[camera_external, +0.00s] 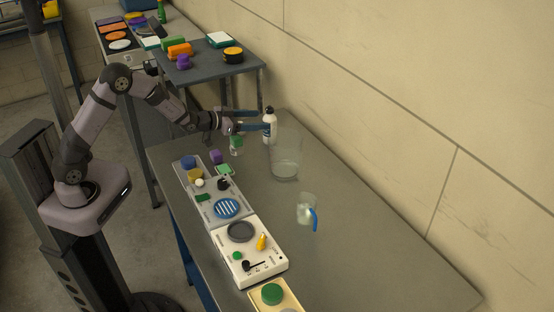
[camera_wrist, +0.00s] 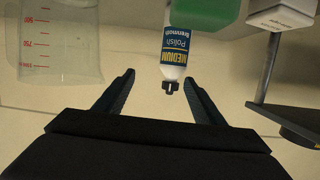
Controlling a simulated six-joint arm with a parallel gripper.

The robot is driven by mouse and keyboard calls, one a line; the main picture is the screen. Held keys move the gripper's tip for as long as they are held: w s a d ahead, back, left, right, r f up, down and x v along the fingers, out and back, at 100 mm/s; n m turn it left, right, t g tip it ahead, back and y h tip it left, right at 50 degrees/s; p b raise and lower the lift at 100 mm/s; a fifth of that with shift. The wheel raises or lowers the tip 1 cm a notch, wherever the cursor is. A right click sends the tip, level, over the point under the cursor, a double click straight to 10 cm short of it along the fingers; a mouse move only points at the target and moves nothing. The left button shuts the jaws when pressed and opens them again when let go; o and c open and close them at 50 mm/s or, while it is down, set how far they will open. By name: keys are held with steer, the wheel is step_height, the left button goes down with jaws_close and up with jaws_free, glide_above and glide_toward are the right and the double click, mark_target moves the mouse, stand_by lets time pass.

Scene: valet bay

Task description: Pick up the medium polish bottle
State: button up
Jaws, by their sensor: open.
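The medium polish bottle (camera_external: 270,128) is white with a dark label and black cap, and stands upright near the wall at the far part of the bench. In the wrist view the bottle (camera_wrist: 176,50) appears cap-down, its label reading "MEDIUM Polish". My gripper (camera_external: 263,120) is open, its fingers reaching toward the bottle from the left. In the wrist view its cap shows between the tips of my gripper (camera_wrist: 158,77), nearer the right finger. No grip on it shows. A green-lidded jar (camera_external: 236,145) stands nearer my arm; green covers part of the bottle in the wrist view (camera_wrist: 207,10).
A clear beaker (camera_external: 285,168) stands close to the bottle and shows at upper left in the wrist view (camera_wrist: 65,40). The bench's right part is clear. The wall is close behind.

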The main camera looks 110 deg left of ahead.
mark_target(270, 120)
steer(key=shift+a+f+n+p, duration=0.3)
steer(key=shift+a+f+p, duration=0.05)
steer(key=shift+a+f, duration=1)
steer(key=shift+a, duration=0.1)
steer(key=shift+p+x, duration=1.2)
steer(key=shift+x, duration=0.65)
steer(key=shift+w+a+f, duration=0.1)
steer(key=shift+w+a, duration=0.2)
steer(key=shift+a, duration=0.2)
steer(key=shift+c, duration=0.3)
steer(key=c, duration=1.3)
step_height(270, 120, up, 10)
steer(key=shift+r+b, duration=0.15)
steer(key=shift+b, duration=0.8)
